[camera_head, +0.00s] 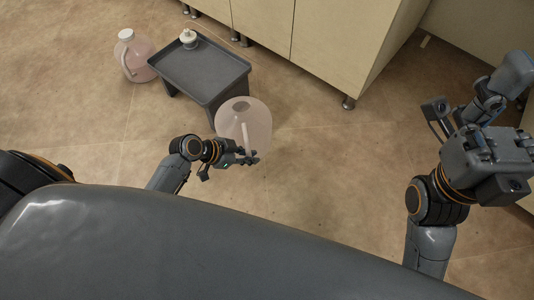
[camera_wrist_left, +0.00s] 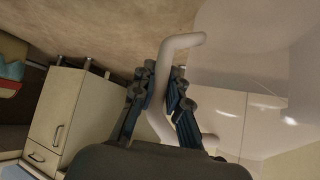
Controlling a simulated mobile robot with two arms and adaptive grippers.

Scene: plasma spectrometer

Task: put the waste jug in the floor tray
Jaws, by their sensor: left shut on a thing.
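A translucent pale pink jug (camera_head: 243,118) with an open mouth is in front of the tray, at its lower right corner. My left gripper (camera_head: 250,158) is shut on the jug's handle. In the left wrist view the pale curved handle (camera_wrist_left: 178,45) passes between the fingers (camera_wrist_left: 165,95), and the jug's clear body (camera_wrist_left: 240,50) fills the upper right. The grey tray (camera_head: 185,72) stands low on the floor on short legs. I cannot tell whether the jug touches the floor.
A second pink jug (camera_head: 137,62) with a white cap stands on the floor left of the tray. A white cap with a fitting (camera_head: 189,38) lies on the tray's far end, with a thin tube nearby. Cream cabinets (camera_head: 330,45) stand behind. The floor at middle right is clear.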

